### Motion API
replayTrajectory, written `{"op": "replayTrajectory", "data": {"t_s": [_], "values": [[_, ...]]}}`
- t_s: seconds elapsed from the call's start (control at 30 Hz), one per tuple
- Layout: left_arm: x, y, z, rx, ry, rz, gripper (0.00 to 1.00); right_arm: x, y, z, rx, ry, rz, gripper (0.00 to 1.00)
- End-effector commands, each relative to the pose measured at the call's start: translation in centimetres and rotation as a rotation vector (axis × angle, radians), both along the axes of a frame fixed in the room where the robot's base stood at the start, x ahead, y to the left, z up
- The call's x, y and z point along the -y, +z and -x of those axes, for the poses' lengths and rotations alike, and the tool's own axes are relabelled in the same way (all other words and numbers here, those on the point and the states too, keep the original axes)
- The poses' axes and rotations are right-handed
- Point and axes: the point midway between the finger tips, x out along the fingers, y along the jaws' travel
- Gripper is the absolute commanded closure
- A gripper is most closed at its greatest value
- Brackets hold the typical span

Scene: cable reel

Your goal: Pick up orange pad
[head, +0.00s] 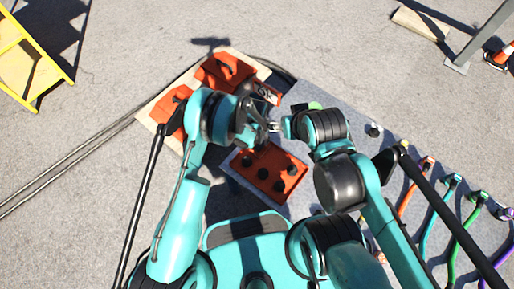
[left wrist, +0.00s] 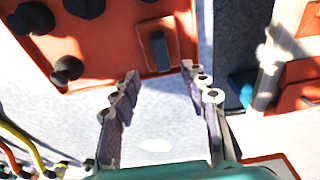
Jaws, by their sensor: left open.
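Several orange things show, and I cannot tell for sure which is the pad. An orange panel with black knobs (head: 268,174) lies flat on a grey base, just below my grippers in the head view. It also fills the upper left of the left wrist view (left wrist: 105,68), with a small orange piece with a dark bar (left wrist: 160,46) on its near edge. My left gripper (head: 273,127) is open and empty; in the left wrist view its fingers (left wrist: 160,71) reach toward that piece, with no clear contact. My right gripper (head: 284,128) is close to it, its fingers mostly hidden.
Orange pieces with dark handles (head: 226,70) lie on a light board (head: 150,108) at upper left. Coloured cables (head: 420,190) run along the right. A yellow frame (head: 28,55) stands at far left. A dark cable crosses the ground. The ground at top is mostly clear.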

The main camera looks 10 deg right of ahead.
Motion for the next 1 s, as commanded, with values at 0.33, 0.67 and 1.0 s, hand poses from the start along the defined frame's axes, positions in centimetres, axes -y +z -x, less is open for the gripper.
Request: {"op": "replayTrajectory", "data": {"t_s": [0.33,0.67,1.0], "values": [[0.1,-3.8,-0.2,0.000,-0.002,-0.001,0.55,0.0,-1.7,0.0,0.000,0.000,0.000,0.37],[0.2,-8.0,-0.5,0.000,-0.001,0.000,0.55,0.0,-4.0,0.0,0.000,0.000,0.000,0.37],[0.1,-7.8,-0.4,0.000,-0.001,0.000,0.95,0.0,-3.8,0.0,0.000,0.000,0.000,0.37]]}}
